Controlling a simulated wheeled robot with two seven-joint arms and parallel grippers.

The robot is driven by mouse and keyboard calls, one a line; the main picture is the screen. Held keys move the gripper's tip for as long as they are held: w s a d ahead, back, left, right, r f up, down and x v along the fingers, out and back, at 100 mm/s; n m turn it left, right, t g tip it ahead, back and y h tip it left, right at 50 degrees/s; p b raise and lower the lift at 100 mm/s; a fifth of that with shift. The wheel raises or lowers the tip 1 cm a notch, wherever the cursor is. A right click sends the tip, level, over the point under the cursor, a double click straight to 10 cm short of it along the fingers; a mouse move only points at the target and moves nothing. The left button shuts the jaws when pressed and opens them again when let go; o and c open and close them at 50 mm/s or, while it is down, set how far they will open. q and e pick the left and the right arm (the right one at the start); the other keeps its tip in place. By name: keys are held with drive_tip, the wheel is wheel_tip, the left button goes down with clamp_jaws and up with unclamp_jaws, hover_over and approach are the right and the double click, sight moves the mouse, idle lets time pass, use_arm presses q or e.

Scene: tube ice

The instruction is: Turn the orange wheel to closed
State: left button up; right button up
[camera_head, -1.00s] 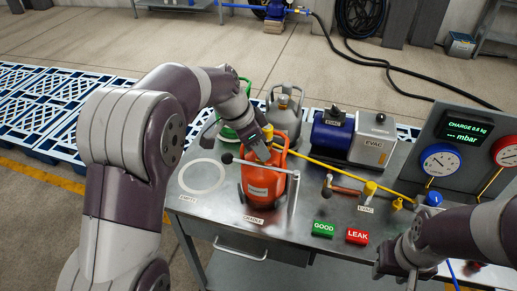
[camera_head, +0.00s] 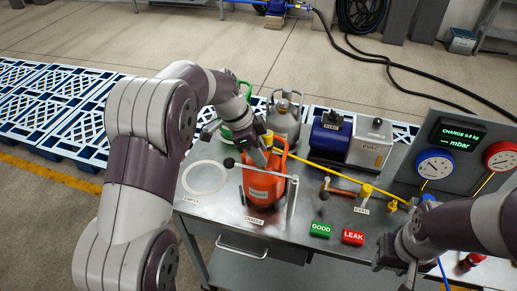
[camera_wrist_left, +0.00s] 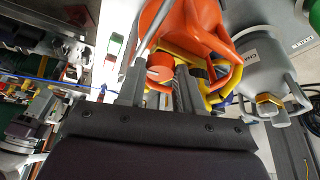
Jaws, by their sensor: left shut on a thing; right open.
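The orange cylinder (camera_head: 262,187) stands upright in the spot labelled CRADLE on the metal bench, with a grey clamp bar (camera_head: 258,170) across it. My left gripper (camera_head: 262,152) reaches down to the cylinder's top in the head view, where its fingertips are mostly hidden. In the left wrist view its two fingers (camera_wrist_left: 160,88) are on either side of a round orange wheel (camera_wrist_left: 160,68), shut on it. The orange cylinder (camera_wrist_left: 200,20) also shows beyond the fingers. My right gripper (camera_head: 402,265) is open at the bench's right front, apart from the cylinder.
A grey cylinder (camera_head: 286,122) and a green one (camera_head: 236,125) stand behind. A blue pump (camera_head: 328,135), a yellow hose (camera_head: 320,165) and an EVAC valve (camera_head: 366,192) lie to the right. GOOD (camera_head: 320,230) and LEAK (camera_head: 353,237) blocks sit in front. The EMPTY ring (camera_head: 205,177) is clear.

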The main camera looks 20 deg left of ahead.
use_arm(q)
drive_tip(key=shift+f, duration=0.1)
drive_tip(key=o, duration=1)
drive_tip(key=shift+o, duration=0.2)
